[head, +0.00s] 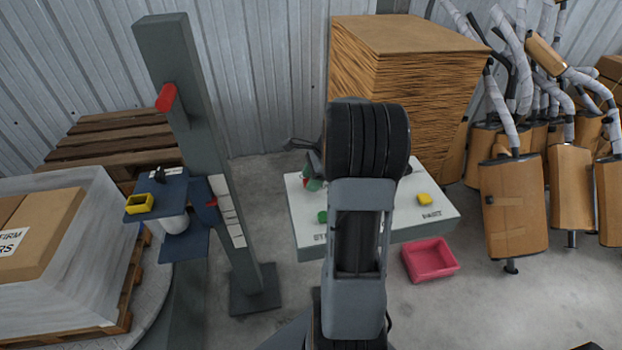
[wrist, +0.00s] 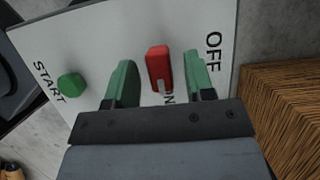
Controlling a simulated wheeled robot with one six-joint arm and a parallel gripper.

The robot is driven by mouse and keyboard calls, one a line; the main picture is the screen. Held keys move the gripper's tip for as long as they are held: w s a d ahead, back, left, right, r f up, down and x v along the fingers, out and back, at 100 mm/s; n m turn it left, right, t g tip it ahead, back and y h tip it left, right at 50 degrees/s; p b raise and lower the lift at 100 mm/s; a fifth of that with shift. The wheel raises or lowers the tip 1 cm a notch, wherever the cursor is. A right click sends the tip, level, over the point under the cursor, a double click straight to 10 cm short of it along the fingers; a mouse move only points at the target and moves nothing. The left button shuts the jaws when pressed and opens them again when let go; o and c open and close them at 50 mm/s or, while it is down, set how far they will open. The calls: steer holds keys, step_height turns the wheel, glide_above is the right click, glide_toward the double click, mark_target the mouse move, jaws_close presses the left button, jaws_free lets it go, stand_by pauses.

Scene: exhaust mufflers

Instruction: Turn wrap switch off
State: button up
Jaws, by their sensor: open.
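The wrap switch is a red lever (wrist: 158,64) on a white panel (wrist: 75,45), seen in the wrist view. An OFF label lies to its upper right. My gripper (wrist: 160,62) is open, with one green finger on each side of the lever. I see gaps between the fingers and the lever, so it is not gripped. In the head view, my gripper (head: 313,180) is over the back left of the white control box (head: 300,240), and my arm hides part of it.
A green START button (wrist: 70,85) is left of the lever. A yellow button (head: 424,199) is on the box's right side. A pink bin (head: 430,260) sits on the floor in front. A cardboard stack (head: 425,95) stands behind, and a grey column (head: 205,140) stands left.

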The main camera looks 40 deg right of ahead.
steer(key=shift+f, duration=0.1)
steer(key=shift+c, duration=0.2)
jaws_close()
steer(key=shift+n+p, duration=0.3)
steer(key=shift+n, duration=0.1)
steer(key=n+g+p, duration=0.1)
steer(key=n, duration=0.2)
steer(key=shift+w+g, duration=0.1)
steer(key=shift+g, duration=0.2)
steer(key=n+g+p, duration=0.1)
steer(key=n, duration=0.1)
steer(key=n+g+p, duration=0.1)
steer(key=n, duration=0.2)
steer(key=shift+w+n, duration=0.1)
steer(key=shift+n, duration=0.2)
steer(key=n+g+p, duration=0.1)
steer(key=n, duration=0.3)
steer(key=shift+h, duration=0.4)
steer(key=shift+w+n+g+h, duration=0.1)
steer(key=shift+n+g+h, duration=0.25)
steer(key=shift+n, duration=0.75)
steer(key=shift+n+g+h, duration=0.25)
steer(key=shift+n+g, duration=0.1)
steer(key=shift+n, duration=0.75)
